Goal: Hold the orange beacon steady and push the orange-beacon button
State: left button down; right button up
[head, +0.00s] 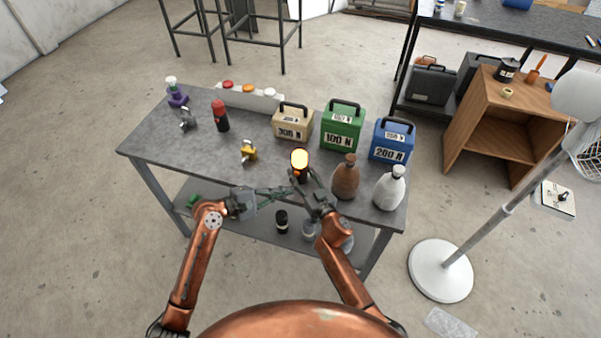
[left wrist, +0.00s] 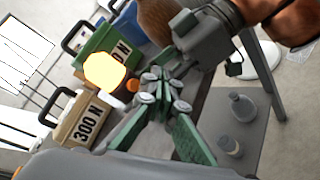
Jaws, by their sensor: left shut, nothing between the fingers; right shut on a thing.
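The orange beacon (head: 299,158) stands upright near the table's front edge, its dome glowing bright yellow-white above a dark body. It also shows in the left wrist view (left wrist: 105,72), with a small orange part (left wrist: 132,86) on its dark body. My right gripper (head: 302,178) is shut on the beacon's body. My left gripper (head: 291,190) is shut and empty, its tips pointing right, close to the beacon's lower body. I cannot tell whether they touch it. In the left wrist view the left fingers (left wrist: 160,82) meet beside the right gripper.
A white panel (head: 240,98) with red, orange and white caps stands at the back. Tan (head: 292,122), green (head: 342,128) and blue (head: 391,142) weights stand behind the beacon. Brown (head: 345,180) and grey (head: 389,190) bottles are to its right. A brass object (head: 248,152) lies left.

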pick_arm(q)
jog(key=shift+w+d, duration=0.3)
jog(key=shift+w, duration=0.6)
jog(key=shift+w+d, duration=0.25)
jog(key=shift+w, duration=0.6)
jog(key=shift+w+d, duration=0.3)
jog(key=shift+w, duration=0.7)
jog(key=shift+w+d, duration=0.15)
jog(key=shift+w, duration=0.15)
jog(key=shift+s, duration=0.4)
jog(key=s+a, duration=0.2)
jog(key=s, duration=0.3)
jog(key=shift+s, duration=0.35)
